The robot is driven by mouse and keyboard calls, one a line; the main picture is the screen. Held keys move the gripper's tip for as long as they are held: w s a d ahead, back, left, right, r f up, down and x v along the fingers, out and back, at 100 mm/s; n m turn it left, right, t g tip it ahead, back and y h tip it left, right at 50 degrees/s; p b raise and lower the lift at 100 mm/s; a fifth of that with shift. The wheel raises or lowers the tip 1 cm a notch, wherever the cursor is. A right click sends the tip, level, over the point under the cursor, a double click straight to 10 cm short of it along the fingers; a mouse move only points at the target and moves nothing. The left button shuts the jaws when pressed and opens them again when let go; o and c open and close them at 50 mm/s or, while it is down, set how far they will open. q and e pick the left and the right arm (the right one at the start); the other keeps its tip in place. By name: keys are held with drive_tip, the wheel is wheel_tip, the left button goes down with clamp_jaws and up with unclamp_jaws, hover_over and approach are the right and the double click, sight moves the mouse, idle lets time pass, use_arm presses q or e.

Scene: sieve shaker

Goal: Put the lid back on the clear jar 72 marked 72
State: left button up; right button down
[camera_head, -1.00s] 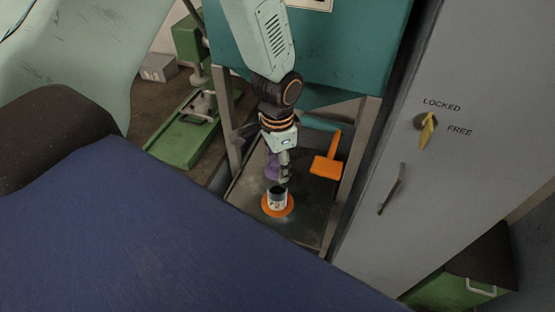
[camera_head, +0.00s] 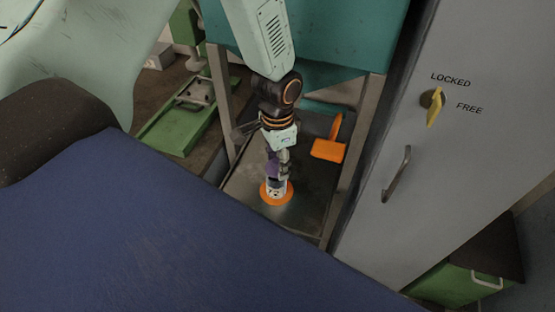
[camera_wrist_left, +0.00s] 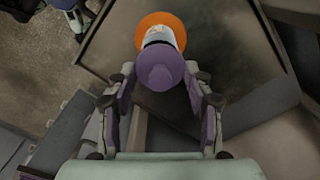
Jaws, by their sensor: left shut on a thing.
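The clear jar 72 (camera_head: 275,190) stands upright on an orange round base (camera_head: 289,196) in the head view. It has a white label with dark marks, too small to read surely. My left gripper (camera_head: 279,172) is right above the jar, pointing down, and is shut on the purple lid (camera_head: 271,169). In the left wrist view the lid (camera_wrist_left: 160,67) lies between and beyond the fingertips and hides the jar's mouth; the jar's label (camera_wrist_left: 158,36) shows behind it. I cannot tell whether lid and rim touch. My right gripper is not in view.
The jar's base rests on a grey metal tray (camera_head: 238,188) between frame legs, under a teal housing (camera_head: 335,45). A grey cabinet (camera_head: 430,150) with a handle stands at the right.

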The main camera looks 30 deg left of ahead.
use_arm(q)
drive_tip(key=shift+s+r, duration=0.1)
drive_tip(key=shift+s, duration=0.05)
drive_tip(key=shift+p, duration=0.5)
idle(0.7)
drive_tip(key=shift+f+p, duration=0.2)
drive_tip(key=shift+p, duration=0.2)
idle(1.2)
drive_tip(key=o, duration=0.9)
drive_tip(key=o, duration=0.5)
